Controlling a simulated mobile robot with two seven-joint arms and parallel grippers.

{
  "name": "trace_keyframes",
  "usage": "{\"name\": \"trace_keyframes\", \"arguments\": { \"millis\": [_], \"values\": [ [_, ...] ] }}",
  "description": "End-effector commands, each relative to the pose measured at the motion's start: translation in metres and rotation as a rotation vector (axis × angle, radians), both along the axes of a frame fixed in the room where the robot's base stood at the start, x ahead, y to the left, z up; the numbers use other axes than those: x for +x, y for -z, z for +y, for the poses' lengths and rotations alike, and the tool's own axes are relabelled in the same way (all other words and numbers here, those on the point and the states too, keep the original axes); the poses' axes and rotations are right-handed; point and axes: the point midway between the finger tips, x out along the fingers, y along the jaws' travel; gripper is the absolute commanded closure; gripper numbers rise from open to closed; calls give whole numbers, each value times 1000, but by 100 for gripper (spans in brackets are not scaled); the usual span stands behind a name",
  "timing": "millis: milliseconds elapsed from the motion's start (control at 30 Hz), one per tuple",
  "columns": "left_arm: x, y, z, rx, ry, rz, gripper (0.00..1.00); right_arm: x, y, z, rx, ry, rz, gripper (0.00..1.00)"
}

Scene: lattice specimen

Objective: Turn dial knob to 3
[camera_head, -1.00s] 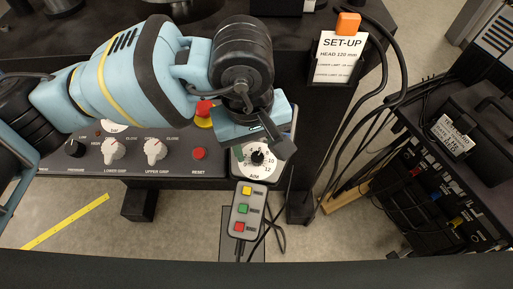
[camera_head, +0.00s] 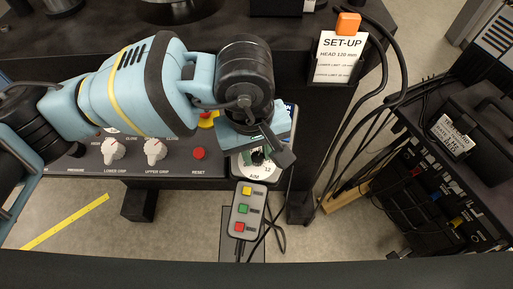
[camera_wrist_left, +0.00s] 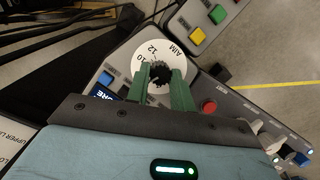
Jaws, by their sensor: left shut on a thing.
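The dial knob is a small black ridged knob (camera_wrist_left: 159,73) on a round white dial (camera_wrist_left: 165,50) marked with numbers such as 10 and 12 and "A/M". In the left wrist view my left gripper (camera_wrist_left: 162,76) has its green fingers on both sides of the knob, shut on it. In the head view the left gripper (camera_head: 262,150) is over the dial (camera_head: 243,170), and hides much of it. The knob's pointer and the mark 3 cannot be made out. My right gripper is not in view.
Left of the dial on the panel are a red reset button (camera_head: 199,153) and two white grip knobs. A pendant (camera_head: 243,210) with yellow, green and red buttons hangs just below. A set-up sign (camera_head: 340,55) and black cables stand to the right.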

Motion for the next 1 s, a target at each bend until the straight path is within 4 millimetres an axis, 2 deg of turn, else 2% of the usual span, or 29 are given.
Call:
{"name": "trace_keyframes", "arguments": {
  "millis": [367,1000],
  "values": [
    [0,1,1,-35,-127,0,100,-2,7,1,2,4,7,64],
    [-3,2,3,-188,-690,1,100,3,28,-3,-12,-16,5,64]
  ]
}}
